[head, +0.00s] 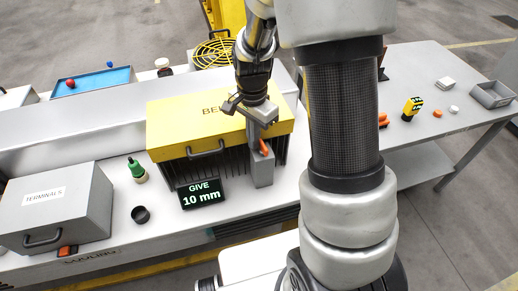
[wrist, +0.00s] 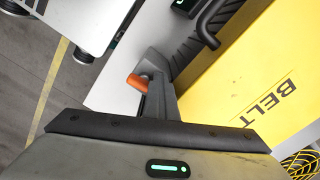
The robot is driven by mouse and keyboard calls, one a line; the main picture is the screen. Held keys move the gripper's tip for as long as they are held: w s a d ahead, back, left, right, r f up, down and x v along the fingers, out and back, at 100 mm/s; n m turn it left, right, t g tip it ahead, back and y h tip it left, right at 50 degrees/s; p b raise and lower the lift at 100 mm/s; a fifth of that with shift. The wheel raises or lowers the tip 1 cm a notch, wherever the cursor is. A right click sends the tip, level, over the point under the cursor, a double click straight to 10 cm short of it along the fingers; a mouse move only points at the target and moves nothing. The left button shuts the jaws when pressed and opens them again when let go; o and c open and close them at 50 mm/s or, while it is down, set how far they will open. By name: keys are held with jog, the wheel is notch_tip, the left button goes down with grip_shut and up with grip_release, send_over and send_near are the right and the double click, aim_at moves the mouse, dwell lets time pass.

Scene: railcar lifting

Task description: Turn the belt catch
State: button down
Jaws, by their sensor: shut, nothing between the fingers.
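The belt catch is a small orange lever (head: 264,147) on a grey upright block (head: 262,172) at the front right of the yellow cover marked BELT (head: 185,118). In the wrist view the orange lever (wrist: 138,82) shows left of the yellow cover (wrist: 265,80). My gripper (head: 254,138) is shut and empty, pointing down just above the block and close beside the lever. Whether it touches the lever cannot be told. The hand hides part of the cover's lettering.
A display reading "GIVE 10 mm" (head: 201,193) stands left of the block. Further left are a green bottle (head: 137,170), a black cup (head: 140,214) and a grey TERMINALS box (head: 55,208).

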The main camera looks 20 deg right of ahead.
jog(key=shift+w+r, duration=0.15)
jog(key=shift+w, duration=0.1)
notch_tip(320, 180, up, 8)
jog(key=a+p, duration=0.1)
jog(key=p, duration=0.5)
jog(key=shift+s+a, duration=0.2)
jog(key=shift+a, duration=0.2)
jog(key=s+d+r+n+t, duration=0.2)
jog(key=s+r+n+t, duration=0.3)
jog(key=s+r+n, duration=0.7)
jog(key=s+r, duration=0.4)
jog(key=r, duration=0.4)
jog(key=shift+s+r+t, duration=0.25)
jog(key=shift+s+t, duration=0.05)
jog(key=shift+a, duration=0.15)
